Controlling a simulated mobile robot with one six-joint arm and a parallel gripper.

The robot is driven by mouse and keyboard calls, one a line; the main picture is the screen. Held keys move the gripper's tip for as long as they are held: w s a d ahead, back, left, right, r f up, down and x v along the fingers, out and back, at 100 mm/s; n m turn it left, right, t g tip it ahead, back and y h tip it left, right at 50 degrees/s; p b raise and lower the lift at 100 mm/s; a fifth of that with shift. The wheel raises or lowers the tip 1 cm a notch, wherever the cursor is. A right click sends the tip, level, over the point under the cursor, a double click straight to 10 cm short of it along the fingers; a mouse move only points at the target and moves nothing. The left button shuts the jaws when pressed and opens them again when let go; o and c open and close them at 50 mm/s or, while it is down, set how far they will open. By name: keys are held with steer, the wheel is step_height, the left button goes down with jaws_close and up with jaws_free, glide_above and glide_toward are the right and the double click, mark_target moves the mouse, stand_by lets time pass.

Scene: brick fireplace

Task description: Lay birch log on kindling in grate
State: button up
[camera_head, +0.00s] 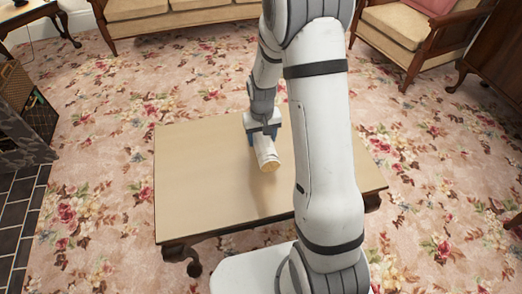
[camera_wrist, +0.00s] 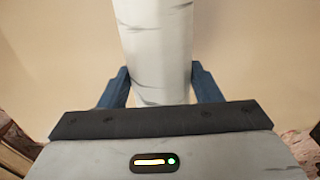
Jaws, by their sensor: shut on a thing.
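The birch log (camera_head: 266,153) is pale with dark flecks, and its cut end faces the camera in the head view. My gripper (camera_head: 264,133) is shut on the log, over the wooden table. In the wrist view the log (camera_wrist: 157,50) runs between the two blue fingers of my gripper (camera_wrist: 160,88). I cannot tell for sure whether the log touches the tabletop. The kindling and grate are not clearly in view.
The low wooden table (camera_head: 200,185) stands on a floral carpet (camera_head: 100,215). A sofa (camera_head: 170,12) and an armchair (camera_head: 405,30) stand behind. The table's left part is bare.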

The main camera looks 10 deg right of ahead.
steer(key=shift+f+b, duration=0.6)
steer(key=shift+f, duration=1.7)
steer(key=shift+f, duration=0.15)
steer(key=o, duration=1.2)
steer(key=shift+o, duration=0.2)
